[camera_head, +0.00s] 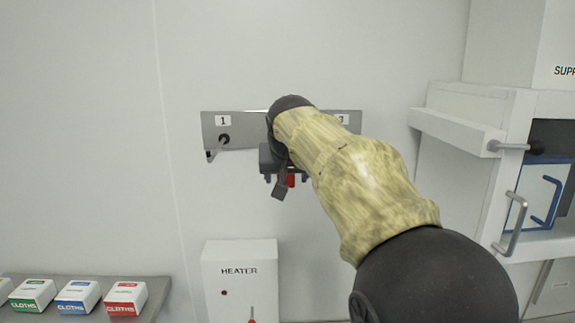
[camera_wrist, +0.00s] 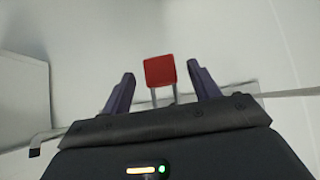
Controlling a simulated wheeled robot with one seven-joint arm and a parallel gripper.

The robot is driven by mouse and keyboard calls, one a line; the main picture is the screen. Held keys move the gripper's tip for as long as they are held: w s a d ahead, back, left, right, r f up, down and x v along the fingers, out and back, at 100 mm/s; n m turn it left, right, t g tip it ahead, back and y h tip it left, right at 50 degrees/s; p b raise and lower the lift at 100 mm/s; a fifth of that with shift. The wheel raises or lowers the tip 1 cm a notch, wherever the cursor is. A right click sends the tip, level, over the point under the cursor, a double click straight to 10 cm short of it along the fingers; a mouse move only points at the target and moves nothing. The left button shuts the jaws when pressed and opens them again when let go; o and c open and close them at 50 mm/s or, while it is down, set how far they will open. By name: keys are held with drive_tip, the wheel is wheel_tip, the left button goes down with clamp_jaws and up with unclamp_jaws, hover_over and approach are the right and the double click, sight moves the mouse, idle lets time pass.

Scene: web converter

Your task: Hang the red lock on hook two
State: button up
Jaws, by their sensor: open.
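The red lock (camera_wrist: 160,71) shows in the wrist view between and just beyond my open fingers, with a gap on each side. Its two grey shackle legs point down the picture toward the palm. In the head view a small part of the red lock (camera_head: 290,180) shows below my gripper (camera_head: 284,180), in front of the wall rail (camera_head: 243,128). My gripper also shows in the wrist view (camera_wrist: 160,84). The rail carries a label 1 above a hook at its left. A partly covered label (camera_head: 342,119) is at its right. My arm hides the hook there, so I cannot tell whether the shackle touches it.
A white heater box (camera_head: 240,275) is on the wall below the rail. Several cloth boxes (camera_head: 78,294) stand on a shelf (camera_head: 155,297) at lower left. A white cabinet (camera_head: 470,150) with protruding handles is at right. The wall left of the rail is bare.

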drive_tip(key=b+v, duration=0.3)
drive_tip(key=v, duration=1.4)
drive_tip(key=shift+a, duration=0.1)
drive_tip(key=w+d+f+g+b, duration=0.1)
drive_tip(key=d+f+b, duration=0.15)
drive_tip(key=f, duration=0.95)
drive_tip(key=w+d+f+g+b, duration=0.1)
drive_tip(key=d+f+b, duration=0.15)
drive_tip(key=f, duration=0.95)
drive_tip(key=w+d+f+g+b, duration=0.1)
drive_tip(key=f+g+b, duration=0.15)
drive_tip(key=f, duration=0.85)
drive_tip(key=s+d+f+b, duration=0.1)
drive_tip(key=s+d+f, duration=0.1)
drive_tip(key=s+f, duration=0.3)
drive_tip(key=s+d+f+g+b, duration=0.1)
drive_tip(key=s+f, duration=0.5)
drive_tip(key=f, duration=0.7)
drive_tip(key=s+d+f+g+b, duration=0.1)
drive_tip(key=s+d+f+b, duration=0.1)
drive_tip(key=s+f, duration=0.4)
wheel_tip(320, 180, down, 3)
drive_tip(key=shift+d+f+b, duration=0.2)
drive_tip(key=shift+d+b, duration=0.2)
drive_tip(key=shift+b, duration=0.25)
